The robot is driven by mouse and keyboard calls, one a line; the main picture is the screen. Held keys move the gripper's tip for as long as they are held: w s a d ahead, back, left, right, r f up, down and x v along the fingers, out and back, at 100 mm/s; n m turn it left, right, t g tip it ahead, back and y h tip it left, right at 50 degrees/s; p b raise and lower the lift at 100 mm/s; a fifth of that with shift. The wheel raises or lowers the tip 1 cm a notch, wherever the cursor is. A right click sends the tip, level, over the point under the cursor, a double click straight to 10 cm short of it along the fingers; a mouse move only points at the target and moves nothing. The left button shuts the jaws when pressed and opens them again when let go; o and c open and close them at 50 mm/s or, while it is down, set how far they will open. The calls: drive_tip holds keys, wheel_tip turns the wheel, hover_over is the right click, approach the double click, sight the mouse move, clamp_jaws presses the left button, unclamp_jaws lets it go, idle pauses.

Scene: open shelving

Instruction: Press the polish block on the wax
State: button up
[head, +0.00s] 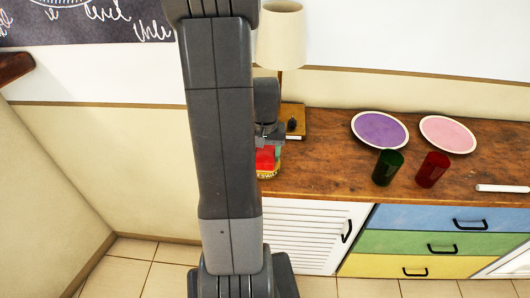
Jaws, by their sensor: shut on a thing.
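A red block (265,158), which looks to be the polish block, sits just below my gripper (268,142) at the left end of the wooden cabinet top. My gripper points down and is shut on the red block. A yellow round thing (269,174), likely the wax, shows right under the block. I cannot tell whether block and yellow thing touch. My arm hides the left side of both.
A lamp (281,38) on a brown base (293,118) stands close behind my gripper. Purple (380,130) and pink (448,134) plates, a green cup (387,167), a red cup (432,169) and a white stick (502,188) are further right. The cabinet top (325,165) between is clear.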

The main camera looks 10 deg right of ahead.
sight(265, 153)
drive_tip(key=shift+r+p, duration=2.75)
drive_tip(key=shift+r, duration=0.75)
drive_tip(key=shift+f, duration=0.1)
